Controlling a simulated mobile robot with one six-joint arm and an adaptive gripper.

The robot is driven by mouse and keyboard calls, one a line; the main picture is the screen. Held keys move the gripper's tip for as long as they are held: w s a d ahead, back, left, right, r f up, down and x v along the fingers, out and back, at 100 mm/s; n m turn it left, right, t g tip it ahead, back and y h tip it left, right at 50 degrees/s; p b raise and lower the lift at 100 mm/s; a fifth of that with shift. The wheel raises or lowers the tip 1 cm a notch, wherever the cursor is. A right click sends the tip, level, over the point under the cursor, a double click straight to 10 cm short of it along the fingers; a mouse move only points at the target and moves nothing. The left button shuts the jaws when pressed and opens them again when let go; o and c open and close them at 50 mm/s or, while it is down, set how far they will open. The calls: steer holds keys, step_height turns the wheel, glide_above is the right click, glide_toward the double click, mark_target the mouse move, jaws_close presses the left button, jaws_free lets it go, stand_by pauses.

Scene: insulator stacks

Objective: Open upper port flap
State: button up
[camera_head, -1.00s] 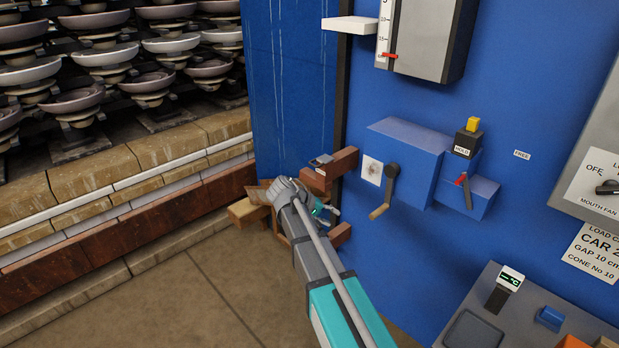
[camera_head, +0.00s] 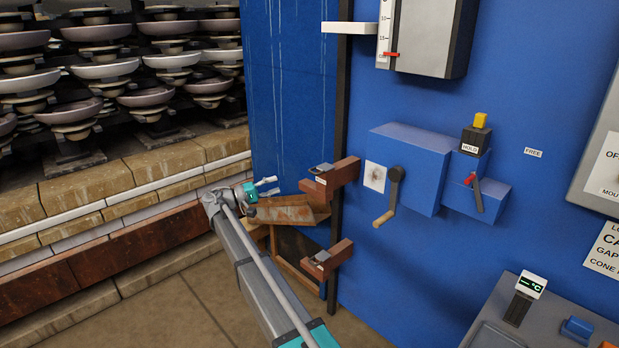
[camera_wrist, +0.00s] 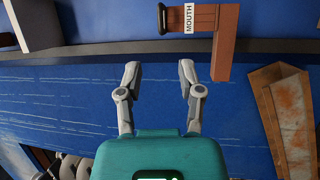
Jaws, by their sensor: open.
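The upper port is a brown block (camera_head: 343,173) on the dark edge post of the blue wall, with a small white label and a grey flap-like piece (camera_head: 321,168) on its outer end. A similar lower port (camera_head: 336,259) sits below it. In the wrist view, a brown block (camera_wrist: 224,45) bears a label reading MOUTH (camera_wrist: 188,18), with a dark rounded piece (camera_wrist: 163,18) beside it. My gripper (camera_head: 268,186) is open and empty, left of the upper port and apart from it, fingers pointing right. In the wrist view my gripper (camera_wrist: 160,67) shows nothing between its fingers.
A rusty angled trough (camera_head: 285,211) lies just below and right of my gripper; it also shows in the wrist view (camera_wrist: 288,115). A crank handle (camera_head: 391,198) projects from a blue box. Insulator stacks (camera_head: 105,70) stand at left behind a brick ledge.

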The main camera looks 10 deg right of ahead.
mark_target(313, 173)
steer(key=shift+d, duration=0.15)
steer(key=p+x, duration=0.2)
steer(key=x, duration=1.1)
steer(key=shift+d, duration=0.3)
steer(key=shift+c, duration=0.2)
jaws_close()
